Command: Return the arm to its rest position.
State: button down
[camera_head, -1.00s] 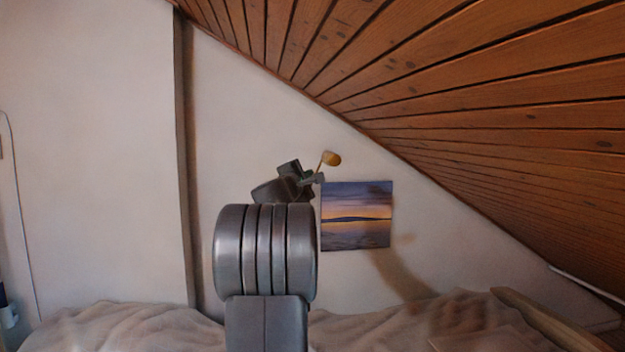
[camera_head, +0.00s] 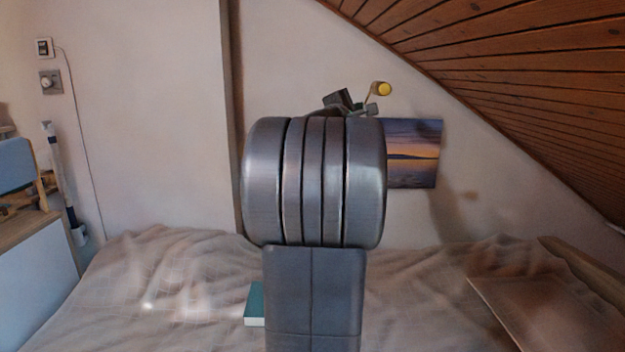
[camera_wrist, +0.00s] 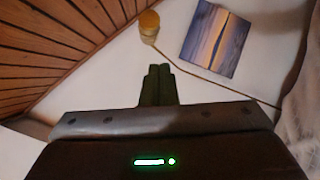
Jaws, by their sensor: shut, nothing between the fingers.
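My arm stands raised in the middle of the head view, its large grey joint in front of the wall. My gripper (camera_wrist: 159,70) shows in the wrist view with its two dark fingers together and nothing between them. In the head view only a small part of the arm's far end shows above the grey joint, beside the wall picture; the fingers are hard to make out there. The gripper points toward the wall, near a small yellow lamp (camera_wrist: 148,22), which also shows in the head view (camera_head: 381,89). I cannot tell the distance between them.
A sunset picture (camera_head: 414,153) hangs on the wall, partly behind my arm. A bed with a rumpled beige cover (camera_head: 170,285) lies below, with a teal book (camera_head: 254,304) on it. A sloping wooden ceiling (camera_head: 520,80) is at the right. A desk (camera_head: 35,230) is at the left.

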jog(key=p+x, duration=0.2)
jog(key=x, duration=0.1)
jog(key=r+p+x, duration=0.1)
jog(key=x, duration=0.3)
jog(key=p+x, duration=0.2)
jog(key=x, duration=0.2)
jog(key=shift+w+a+r+p, duration=0.15)
jog(key=shift+a+r+p, duration=0.15)
jog(key=shift+p, duration=0.05)
jog(key=shift+w+d, duration=0.1)
jog(key=shift+d, duration=0.15)
jog(key=shift+a+f, duration=0.1)
